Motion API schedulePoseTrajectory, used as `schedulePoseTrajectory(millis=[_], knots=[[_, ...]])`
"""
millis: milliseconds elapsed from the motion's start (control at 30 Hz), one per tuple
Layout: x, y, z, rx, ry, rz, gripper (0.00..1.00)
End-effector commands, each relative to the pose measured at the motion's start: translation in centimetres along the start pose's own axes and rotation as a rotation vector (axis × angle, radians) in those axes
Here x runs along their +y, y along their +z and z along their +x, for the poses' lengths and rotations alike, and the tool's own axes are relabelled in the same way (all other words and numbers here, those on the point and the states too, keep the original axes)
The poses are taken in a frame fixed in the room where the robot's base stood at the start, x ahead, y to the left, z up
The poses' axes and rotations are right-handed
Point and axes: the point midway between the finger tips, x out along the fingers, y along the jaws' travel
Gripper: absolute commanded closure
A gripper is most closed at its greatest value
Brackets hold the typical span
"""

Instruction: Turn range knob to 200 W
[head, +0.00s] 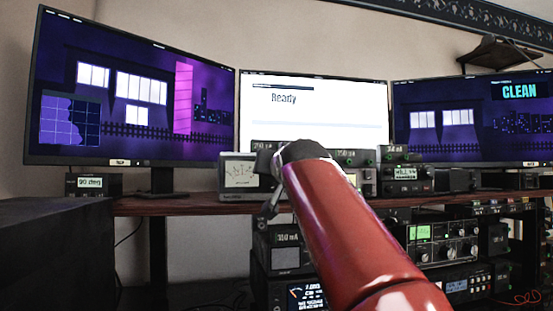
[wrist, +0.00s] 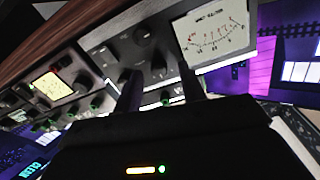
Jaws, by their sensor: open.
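The meter unit with a white needle dial (head: 240,173) stands on the shelf left of centre in the head view. In the wrist view its dial (wrist: 210,30) is at the top, tilted. Several dark knobs sit on the panel beside the dial, including an upper knob (wrist: 143,34) and a lower knob (wrist: 158,68). I cannot read their labels, so I cannot tell which is the range knob or its setting. My gripper (wrist: 160,78) is open, its two dark fingers pointing at the panel on either side of the lower knob. Contact cannot be told. My red arm hides the knobs in the head view.
Another unit with a lit yellowish meter (wrist: 48,85) and knobs is at left in the wrist view. Three monitors stand behind the wooden shelf (head: 190,207). More radio gear (head: 440,240) fills the space below. Small boxes (head: 405,173) crowd the shelf's right part.

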Motion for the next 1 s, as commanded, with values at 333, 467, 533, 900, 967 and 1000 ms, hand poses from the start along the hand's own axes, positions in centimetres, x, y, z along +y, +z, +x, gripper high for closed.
schedulePoseTrajectory(millis=[333, 467, 533, 900, 967, 1000], knots=[[0.05, 0.02, 0.49, 0.001, 0.000, 0.001, 0.61], [0.05, 0.02, 0.47, 0.001, 0.000, 0.001, 0.78], [0.05, 0.02, 0.47, 0.001, 0.000, 0.001, 0.87], [0.07, 0.00, 0.46, 0.000, 0.000, 0.023, 1.00], [0.06, 0.01, 0.46, -0.001, 0.001, 0.040, 1.00], [0.06, 0.01, 0.46, -0.002, 0.001, 0.057, 1.00]])
